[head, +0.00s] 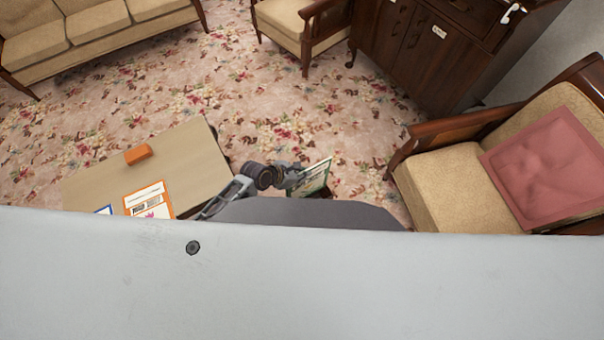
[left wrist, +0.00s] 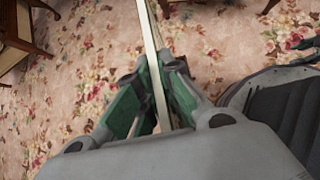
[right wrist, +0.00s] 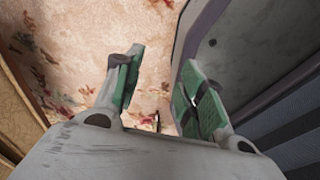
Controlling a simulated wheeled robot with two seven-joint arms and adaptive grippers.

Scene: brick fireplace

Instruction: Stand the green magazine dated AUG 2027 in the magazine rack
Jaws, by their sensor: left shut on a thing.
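A thin magazine with a green cover edge (head: 318,178) is in my left gripper (head: 297,180), to the right of the coffee table. Its date is too small to read. In the left wrist view the magazine (left wrist: 153,62) shows edge-on as a pale strip between the two green-padded fingers (left wrist: 155,95), which are shut on it. A small dark shape shows under the magazine in the head view; I cannot tell whether it is the magazine rack. My right gripper (right wrist: 160,88) is open and empty in the right wrist view; the head view does not show it.
The coffee table (head: 185,155) bears an orange block (head: 138,154), an orange-bordered magazine (head: 148,201) and a partly hidden blue-edged one (head: 104,210). An armchair with a red cushion (head: 550,165) stands at the right. Flowered carpet (head: 300,115) is clear beyond the gripper.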

